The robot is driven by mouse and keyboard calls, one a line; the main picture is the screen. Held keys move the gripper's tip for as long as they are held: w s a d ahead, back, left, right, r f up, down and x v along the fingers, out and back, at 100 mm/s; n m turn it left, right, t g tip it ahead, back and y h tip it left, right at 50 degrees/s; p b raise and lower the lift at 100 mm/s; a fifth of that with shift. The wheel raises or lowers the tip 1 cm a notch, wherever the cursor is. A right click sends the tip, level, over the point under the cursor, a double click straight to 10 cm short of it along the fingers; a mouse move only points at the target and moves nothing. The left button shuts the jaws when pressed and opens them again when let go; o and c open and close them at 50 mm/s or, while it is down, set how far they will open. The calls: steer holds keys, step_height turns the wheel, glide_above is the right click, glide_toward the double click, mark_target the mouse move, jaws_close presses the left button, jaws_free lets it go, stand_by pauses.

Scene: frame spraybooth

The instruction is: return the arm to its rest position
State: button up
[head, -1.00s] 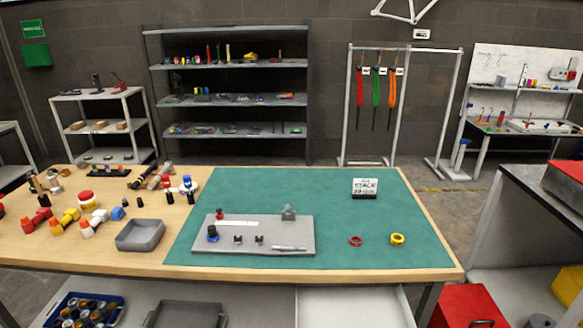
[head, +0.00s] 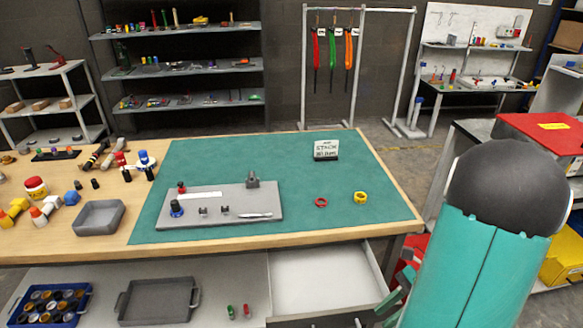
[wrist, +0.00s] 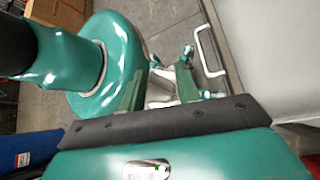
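My teal arm with its dark rounded joint (head: 510,185) stands at the right of the head view, in front of the bench's right end. Green finger-like parts at the lower left of the arm show in the head view, partly cut off. In the wrist view, the two green fingers of my gripper (wrist: 168,72) stand apart. I see nothing held between them; a pale shape shows behind the gap. A large teal rounded part of my own body fills the left of the wrist view, close to the fingers.
The bench with its green mat (head: 290,160) holds a grey fixture plate (head: 235,208), a red ring (head: 321,202) and a yellow ring (head: 360,197). A drawer (head: 310,280) stands open below. A pale handle (wrist: 201,50) is near my fingers. Cabinets crowd the right.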

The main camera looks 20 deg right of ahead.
steer(key=w+a+r+n+t+h, duration=0.2)
steer(key=a+r+n+h, duration=0.3)
steer(key=a+r+n, duration=0.4)
steer(key=w+a+r+n+t+h, duration=0.3)
steer(key=a+r+n+h, duration=0.2)
steer(key=a+r+n, duration=0.5)
steer(key=a+n, duration=0.1)
steer(key=n, duration=0.3)
steer(key=shift+w+a+r, duration=0.15)
steer(key=shift+w+a, duration=0.1)
steer(key=shift+a, duration=0.1)
